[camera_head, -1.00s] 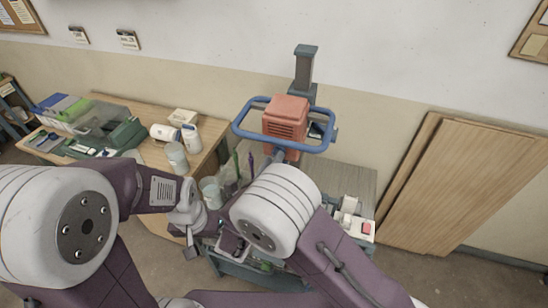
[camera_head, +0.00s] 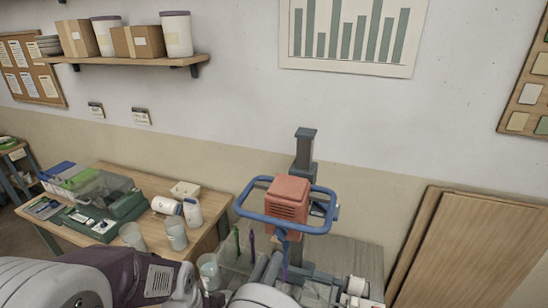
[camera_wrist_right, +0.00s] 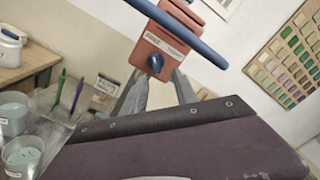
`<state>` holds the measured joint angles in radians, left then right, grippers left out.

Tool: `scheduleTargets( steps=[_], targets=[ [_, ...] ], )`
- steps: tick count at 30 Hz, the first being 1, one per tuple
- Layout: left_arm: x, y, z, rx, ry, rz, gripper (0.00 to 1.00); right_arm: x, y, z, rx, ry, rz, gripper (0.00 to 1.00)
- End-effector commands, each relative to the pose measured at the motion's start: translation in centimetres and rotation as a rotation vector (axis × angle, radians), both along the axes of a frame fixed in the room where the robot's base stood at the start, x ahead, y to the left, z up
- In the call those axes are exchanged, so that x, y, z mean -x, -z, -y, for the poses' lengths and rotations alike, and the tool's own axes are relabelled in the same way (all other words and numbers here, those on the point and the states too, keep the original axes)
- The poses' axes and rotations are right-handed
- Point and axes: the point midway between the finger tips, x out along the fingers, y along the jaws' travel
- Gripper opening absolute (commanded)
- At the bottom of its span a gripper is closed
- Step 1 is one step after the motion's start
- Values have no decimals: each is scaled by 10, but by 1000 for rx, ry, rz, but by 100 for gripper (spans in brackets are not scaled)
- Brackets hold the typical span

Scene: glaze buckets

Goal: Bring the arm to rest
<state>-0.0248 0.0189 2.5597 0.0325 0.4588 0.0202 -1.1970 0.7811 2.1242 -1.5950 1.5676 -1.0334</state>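The mixer has an orange motor head (camera_head: 288,198) and a blue ring handle (camera_head: 253,213). In the right wrist view its orange body with a dark blue knob (camera_wrist_right: 155,63) is just beyond the fingers. My left arm comes in at the lower left; its gripper is at the bottom edge and too hidden to read.
A wooden table (camera_head: 150,188) at left holds a green box (camera_head: 123,205), white bottles (camera_head: 193,214) and cups (camera_head: 176,235). Green and purple sticks (camera_head: 252,245) stand near the mixer. Wooden panels (camera_head: 470,250) lean at right. A shelf (camera_head: 125,60) hangs at upper left.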

Motion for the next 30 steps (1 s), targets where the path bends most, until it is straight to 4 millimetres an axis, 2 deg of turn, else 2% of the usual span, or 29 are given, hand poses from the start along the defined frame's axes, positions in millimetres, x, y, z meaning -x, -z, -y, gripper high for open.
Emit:
scheduleTargets(
  steps=[2,3,5,6,8,9,11,12,13,15,16,17,18,20,21,24,25,27,30],
  targets=[
    [0,20,0,0,0,0,36,-23,5,39,-40,116,19,35],
    [0,29,0,0,0,0,36,-36,2,68,-71,195,36,35],
    [0,42,0,0,0,-1,36,-44,-3,122,-114,339,59,35],
    [0,49,0,0,0,-1,36,-42,-2,160,-146,449,60,35],
    [0,59,0,0,0,-1,36,-28,7,214,-215,620,47,35],
    [0,66,0,0,0,-1,36,-13,18,247,-281,740,40,35],
    [0,76,0,0,0,0,36,18,38,290,-409,927,39,35],
    [0,82,0,0,0,0,36,42,55,312,-515,1053,48,35],
    [0,87,0,0,0,0,36,62,69,325,-602,1151,62,35],
    [0,98,0,0,0,0,36,108,106,340,-841,1387,127,35],
    [0,103,0,0,0,0,36,127,123,339,-960,1493,172,35],
    [0,108,0,0,0,0,36,144,140,334,-1091,1602,232,35],
    [0,114,0,0,0,0,36,162,162,320,-1277,1748,334,35],
    [0,117,0,0,0,-1,36,172,185,291,-1547,1937,515,35],
    [0,117,0,0,0,-1,36,171,194,271,-1703,2037,639,35],
    [0,113,0,0,0,0,36,154,205,225,-1996,2228,928,35],
    [0,113,0,0,0,0,36,147,208,216,1941,-2144,-961,35],
    [0,113,0,0,0,0,36,129,209,204,1817,-1950,-1014,35],
    [0,113,0,0,0,0,36,116,208,202,1763,-1845,-1051,35]
  ],
)
